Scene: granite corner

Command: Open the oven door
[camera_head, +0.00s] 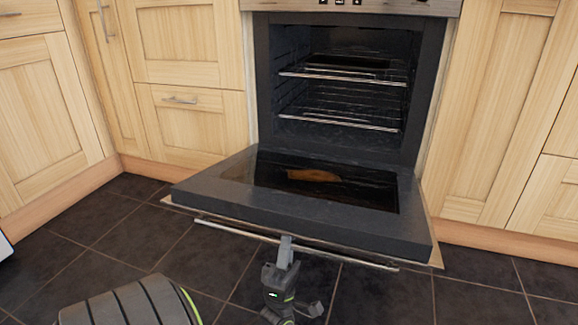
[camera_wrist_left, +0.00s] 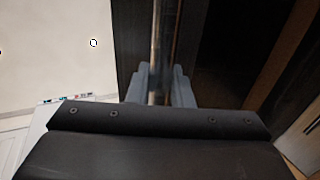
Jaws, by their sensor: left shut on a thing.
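The oven (camera_head: 345,85) stands in the cabinet run, and its dark cavity with wire racks is exposed. The oven door (camera_head: 300,215) is folded far down, close to level, with its inner glass facing up. A long metal handle bar (camera_head: 350,260) runs along the door's front edge. My left gripper (camera_head: 287,250) is shut on the handle near its middle, reaching from below and in front. In the left wrist view the handle bar (camera_wrist_left: 157,60) runs between the two grey fingers (camera_wrist_left: 160,85). My right gripper is in neither view.
Wooden cabinets (camera_head: 190,60) flank the oven on the left, and another cabinet (camera_head: 500,110) is on the right. The dark tiled floor (camera_head: 480,290) is clear in front. A brownish patch shows on the door's glass.

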